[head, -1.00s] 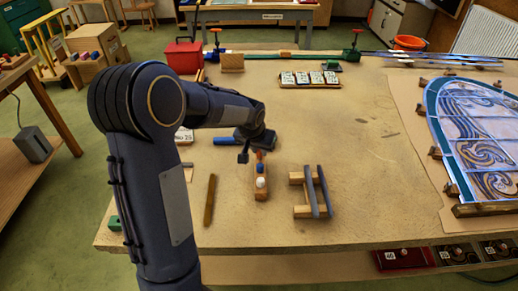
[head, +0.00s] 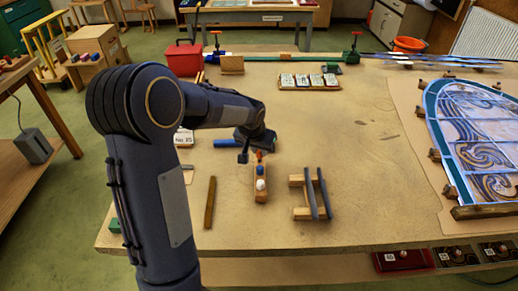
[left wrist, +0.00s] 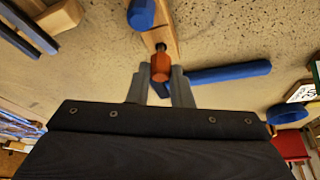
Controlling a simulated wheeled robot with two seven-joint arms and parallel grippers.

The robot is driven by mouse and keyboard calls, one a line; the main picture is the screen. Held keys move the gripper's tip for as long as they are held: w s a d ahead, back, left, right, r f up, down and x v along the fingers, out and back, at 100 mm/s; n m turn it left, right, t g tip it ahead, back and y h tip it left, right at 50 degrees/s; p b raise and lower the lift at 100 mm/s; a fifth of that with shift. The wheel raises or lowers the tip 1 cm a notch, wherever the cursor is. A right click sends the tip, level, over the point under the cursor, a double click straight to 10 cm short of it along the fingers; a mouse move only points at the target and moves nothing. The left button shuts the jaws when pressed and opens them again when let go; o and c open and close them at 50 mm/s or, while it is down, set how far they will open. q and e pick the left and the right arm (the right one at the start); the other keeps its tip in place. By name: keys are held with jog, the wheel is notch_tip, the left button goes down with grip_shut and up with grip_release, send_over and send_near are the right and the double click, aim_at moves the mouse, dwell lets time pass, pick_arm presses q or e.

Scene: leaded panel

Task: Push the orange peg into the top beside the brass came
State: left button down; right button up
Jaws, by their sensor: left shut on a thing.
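The orange peg (left wrist: 160,67) is between the two fingers of my left gripper (left wrist: 161,82) in the left wrist view. Its dark thin end points at the wooden block (left wrist: 168,22); I cannot tell whether it is seated there. In the head view the orange peg (head: 259,154) shows at the far end of that block (head: 261,195), with my left gripper (head: 250,153) there. A blue peg (head: 260,169) and a white peg (head: 261,184) stand in the block. A brownish strip, likely the brass came (head: 210,203), lies left of the block on the bench top. My right gripper is not seen.
A wooden stand with two grey bars (head: 310,194) is right of the block. A blue-handled tool (left wrist: 230,72) lies close beside my gripper. The leaded panel (head: 480,130) is at the right. The bench top (head: 350,140) is bare between them.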

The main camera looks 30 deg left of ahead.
pick_arm(q)
jog(key=shift+r, duration=0.1)
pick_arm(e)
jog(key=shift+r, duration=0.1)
